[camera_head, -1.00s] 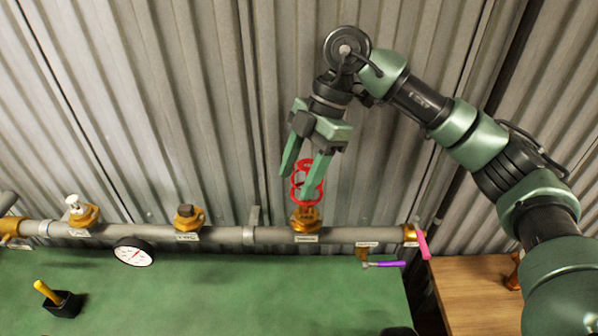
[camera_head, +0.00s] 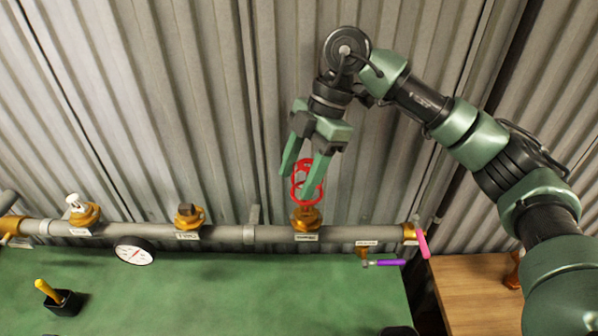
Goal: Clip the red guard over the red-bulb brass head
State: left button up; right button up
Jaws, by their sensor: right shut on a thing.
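The red guard (camera_head: 298,187) is an open cage of red rings in the head view. My right gripper (camera_head: 298,186) is shut on it, its green fingers pointing down on either side. The guard sits directly above the brass head (camera_head: 306,219) on the grey pipe, and its lower ring appears to meet the top of that head. Whether it is seated there I cannot tell. The bulb is hidden behind the guard and fingers. My left gripper is not in view.
The grey pipe (camera_head: 350,234) also carries a brass fitting with a dark cap (camera_head: 188,216), one with a white top (camera_head: 78,208), a round gauge (camera_head: 134,251), and pink (camera_head: 422,243) and purple (camera_head: 385,263) levers. A black holder (camera_head: 64,303) stands on the green surface. Corrugated wall lies behind.

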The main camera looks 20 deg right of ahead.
aim_at(299, 201)
jog(key=shift+f+b, duration=2.2)
jog(key=shift+f, duration=1.5)
jog(key=o, duration=1.5)
jog(key=shift+c, duration=0.2)
jog(key=shift+w+d+r, duration=0.1)
jog(key=shift+d+r, duration=0.05)
jog(key=shift+r, duration=0.15)
jog(key=b+v, duration=0.2)
jog(key=v, duration=0.4)
jog(key=shift+r, duration=0.1)
jog(key=shift+d+r, duration=0.2)
jog(key=shift+r, duration=0.2)
jog(key=shift+f, duration=0.1)
